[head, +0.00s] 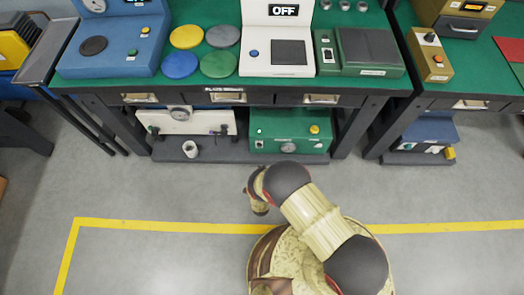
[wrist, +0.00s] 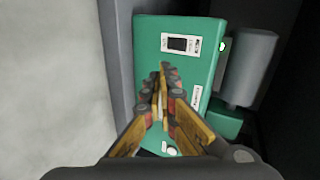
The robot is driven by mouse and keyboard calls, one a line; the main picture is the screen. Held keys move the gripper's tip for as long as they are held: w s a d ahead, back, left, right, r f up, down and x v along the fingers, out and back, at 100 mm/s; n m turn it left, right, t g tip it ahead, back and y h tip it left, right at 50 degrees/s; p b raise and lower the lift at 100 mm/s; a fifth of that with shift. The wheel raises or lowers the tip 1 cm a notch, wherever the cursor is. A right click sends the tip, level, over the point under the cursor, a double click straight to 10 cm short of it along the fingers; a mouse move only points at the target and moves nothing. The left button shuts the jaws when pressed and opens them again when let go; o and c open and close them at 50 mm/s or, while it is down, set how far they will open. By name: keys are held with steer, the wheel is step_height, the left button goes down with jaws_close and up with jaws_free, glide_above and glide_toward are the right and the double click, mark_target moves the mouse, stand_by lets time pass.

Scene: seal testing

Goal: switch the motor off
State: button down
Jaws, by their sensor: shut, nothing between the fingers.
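A green machine (head: 290,128) with a round gauge and a yellow knob stands on the low shelf under the bench. The wrist view shows a green housing (wrist: 205,80), which appears to be this machine. It has a black rocker switch (wrist: 181,44) on a white plate; its position is too small to read. A small green lamp (wrist: 222,46) glows beside the housing, near a grey cylinder (wrist: 250,70). My gripper (wrist: 168,72) is shut and empty, its fingertips just below the switch in the picture. Contact cannot be told. The fingers are not clear in the head view.
A white machine (head: 190,122) and a white roll (head: 190,149) share the low shelf. The bench above (head: 210,90) carries a device reading OFF (head: 277,40) and a green unit (head: 370,50). The grey floor (head: 150,185) before the shelf is clear.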

steer(key=shift+w+r+m, duration=0.2)
steer(key=shift+r+m, duration=0.15)
steer(key=shift+m, duration=0.05)
steer(key=shift+a, duration=0.1)
steer(key=b, duration=0.5)
glide_toward(259, 146)
step_height(259, 146, down, 4)
steer(key=w+d, duration=0.1)
steer(key=d, duration=0.1)
steer(key=w, duration=0.2)
steer(key=w+r, duration=0.1)
steer(key=w, duration=0.1)
steer(key=shift+b, duration=0.35)
steer(key=shift+w+r, duration=0.15)
